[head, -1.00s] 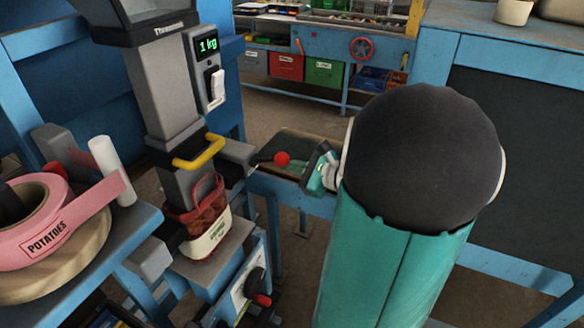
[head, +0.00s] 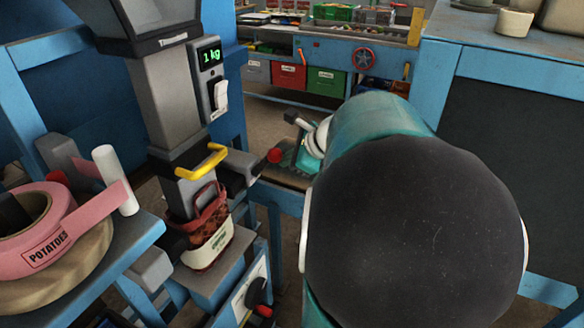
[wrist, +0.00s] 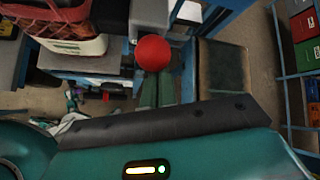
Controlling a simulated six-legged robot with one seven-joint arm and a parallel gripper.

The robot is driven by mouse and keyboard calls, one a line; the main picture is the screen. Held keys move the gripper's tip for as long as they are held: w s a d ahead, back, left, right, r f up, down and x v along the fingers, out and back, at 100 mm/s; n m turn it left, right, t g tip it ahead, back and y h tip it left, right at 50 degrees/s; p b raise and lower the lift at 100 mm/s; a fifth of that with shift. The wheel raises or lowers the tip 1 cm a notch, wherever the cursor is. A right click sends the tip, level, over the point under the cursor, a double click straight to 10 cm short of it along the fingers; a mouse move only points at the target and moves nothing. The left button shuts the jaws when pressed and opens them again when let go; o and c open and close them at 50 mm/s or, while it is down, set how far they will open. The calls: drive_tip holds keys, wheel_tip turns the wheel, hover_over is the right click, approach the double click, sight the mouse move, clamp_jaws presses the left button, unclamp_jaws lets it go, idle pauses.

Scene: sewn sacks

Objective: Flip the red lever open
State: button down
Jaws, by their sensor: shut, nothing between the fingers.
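The red lever's round knob (head: 274,155) is at the right side of the grey filling spout, on a dark arm. In the wrist view the red knob (wrist: 153,53) is near the top centre. My gripper (head: 291,158) is just right of the knob in the head view, partly hidden behind my own arm. In the wrist view my gripper's teal fingers (wrist: 156,88) are together and empty, just below the knob in the picture. I cannot tell whether they touch it.
A red mesh sack with a white label (head: 208,245) hangs under the spout, below a yellow handle (head: 202,162). A scale display (head: 209,56) reads 1 kg. Pink POTATOES tape (head: 45,225) lies on the left shelf. A blue bench (head: 500,55) stands at the right.

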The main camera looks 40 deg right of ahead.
drive_tip(key=w+r+g, duration=0.1)
drive_tip(key=r+g, duration=0.1)
drive_tip(key=shift+w+a+g+h, duration=0.3)
drive_tip(key=shift+w+a+h, duration=0.05)
drive_tip(key=shift+w+h, duration=0.05)
drive_tip(key=w+g, duration=0.1)
drive_tip(key=w+r+g+h, duration=0.1)
drive_tip(key=g, duration=0.1)
drive_tip(key=shift+w+a+r+n, duration=0.15)
drive_tip(key=shift+a+r+n, duration=0.15)
drive_tip(key=shift+a, duration=0.1)
drive_tip(key=shift+w+a+r, duration=0.2)
drive_tip(key=shift+w, duration=0.3)
drive_tip(key=shift+w+a+r, duration=0.15)
drive_tip(key=shift+w+a, duration=0.05)
drive_tip(key=shift+w, duration=0.3)
drive_tip(key=shift+w+a+r, duration=0.1)
drive_tip(key=shift+w+a, duration=0.05)
drive_tip(key=shift+w, duration=0.05)
